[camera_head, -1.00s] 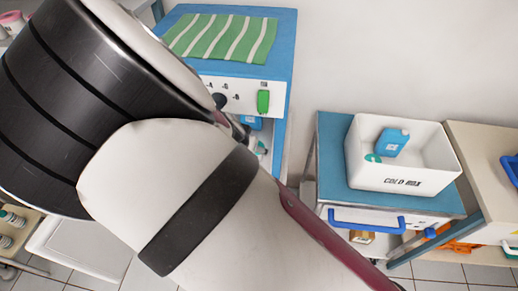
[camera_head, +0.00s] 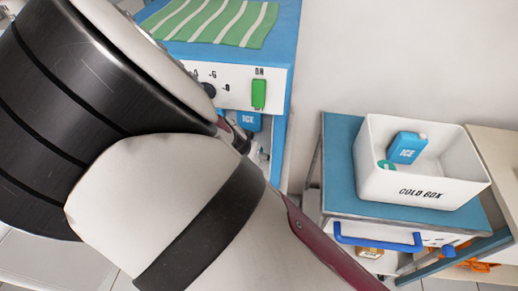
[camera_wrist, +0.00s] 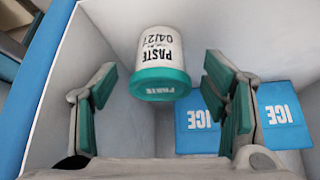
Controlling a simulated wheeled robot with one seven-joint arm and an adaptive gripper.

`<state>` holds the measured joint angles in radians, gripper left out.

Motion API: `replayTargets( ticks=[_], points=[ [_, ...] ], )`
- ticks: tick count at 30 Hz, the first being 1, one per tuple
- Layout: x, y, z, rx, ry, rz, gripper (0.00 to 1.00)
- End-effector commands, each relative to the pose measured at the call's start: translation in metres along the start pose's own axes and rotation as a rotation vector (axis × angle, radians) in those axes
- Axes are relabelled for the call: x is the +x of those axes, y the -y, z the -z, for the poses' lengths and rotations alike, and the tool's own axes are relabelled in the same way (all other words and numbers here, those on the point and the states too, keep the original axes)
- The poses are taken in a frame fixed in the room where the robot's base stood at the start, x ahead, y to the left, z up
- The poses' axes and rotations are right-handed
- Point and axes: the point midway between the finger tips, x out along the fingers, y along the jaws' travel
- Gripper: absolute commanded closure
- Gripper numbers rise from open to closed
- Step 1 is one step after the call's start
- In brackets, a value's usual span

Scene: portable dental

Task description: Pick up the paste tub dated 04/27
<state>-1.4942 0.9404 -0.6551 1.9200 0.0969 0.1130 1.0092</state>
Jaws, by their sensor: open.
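A paste tub (camera_wrist: 160,55), white with a teal lid, shows in the wrist view. Its label reads PASTE upside down, with a date starting 04/2; the last digit is hard to read. My gripper (camera_wrist: 160,82) is open, with one teal-padded finger on each side of the tub in the picture. I see gaps on both sides, so the fingers are not closed on it.
Blue ice packs (camera_wrist: 242,128) lie right of the tub, inside white walls close to my fingers. A white cold box (camera_head: 425,194) with an ice pack (camera_head: 407,147) and a small teal-topped item stands on a cart at right. A blue cabinet (camera_head: 283,60) bears a green striped cloth (camera_head: 215,22).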

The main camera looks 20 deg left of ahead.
Motion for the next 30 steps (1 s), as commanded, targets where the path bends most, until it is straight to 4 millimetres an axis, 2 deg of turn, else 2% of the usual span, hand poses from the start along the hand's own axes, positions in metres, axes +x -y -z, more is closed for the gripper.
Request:
replayTargets(
  ticks=[1,6,16,17,23,30],
  points=[
    [0.009,0.0,0.0,0.0,0.0,0.001,0.32],
    [0.025,0.0,0.0,0.0,0.0,0.001,0.32],
    [0.027,0.0,0.001,0.0,0.0,0.0,0.32],
    [0.027,0.0,0.001,0.0,0.0,0.0,0.37],
    [0.027,0.0,0.0,0.0,0.0,0.0,0.82],
    [0.027,0.0,0.001,0.0,0.0,0.0,0.82]
  ],
)
